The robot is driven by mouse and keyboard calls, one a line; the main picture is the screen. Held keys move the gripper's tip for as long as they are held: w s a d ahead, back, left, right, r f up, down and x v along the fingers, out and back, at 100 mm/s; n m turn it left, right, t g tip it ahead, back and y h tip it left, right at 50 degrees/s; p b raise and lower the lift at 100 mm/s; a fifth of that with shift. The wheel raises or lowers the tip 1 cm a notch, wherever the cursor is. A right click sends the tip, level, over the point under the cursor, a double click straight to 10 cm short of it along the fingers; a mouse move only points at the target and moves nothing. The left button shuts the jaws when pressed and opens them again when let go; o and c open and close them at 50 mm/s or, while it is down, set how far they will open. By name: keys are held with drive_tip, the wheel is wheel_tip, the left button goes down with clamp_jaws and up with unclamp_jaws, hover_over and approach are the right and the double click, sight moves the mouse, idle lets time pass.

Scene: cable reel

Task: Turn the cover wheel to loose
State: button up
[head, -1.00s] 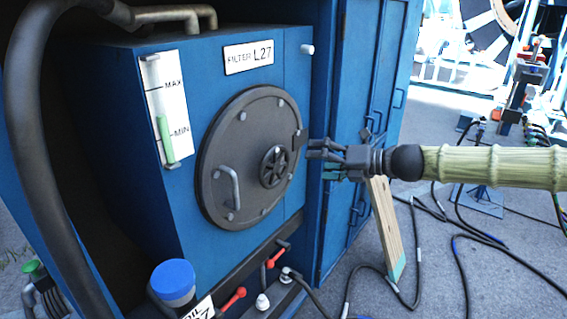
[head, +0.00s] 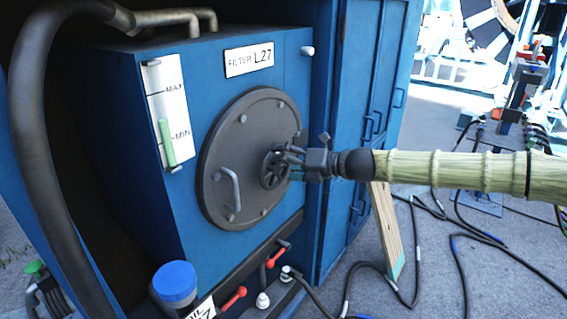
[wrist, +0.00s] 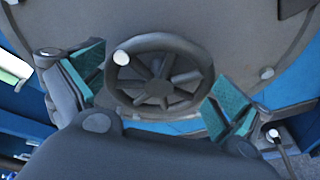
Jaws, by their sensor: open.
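The cover wheel (head: 273,170) is a small dark spoked handwheel at the centre of the round grey cover (head: 238,128) on the blue filter box. In the wrist view the wheel (wrist: 160,78) lies between my two teal-padded fingers, with a pale knob on its upper left rim. My gripper (head: 290,160) is at the wheel's right side in the head view and hides part of its rim. In the wrist view my gripper (wrist: 157,92) is open, with a finger on each side of the wheel. I cannot tell whether either finger touches the rim.
The cover has a curved handle (head: 230,188) at lower left. A gauge (head: 163,112) marked MAX and MIN and a FILTER L27 plate (head: 248,58) are on the box. Red-handled valves (head: 233,298) sit below. A blue cabinet door (head: 360,130) stands right.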

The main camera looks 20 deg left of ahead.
drive_tip(key=shift+c, duration=0.4)
drive_tip(key=shift+s+d, duration=0.1)
drive_tip(key=shift+d, duration=0.05)
drive_tip(key=c, duration=0.7)
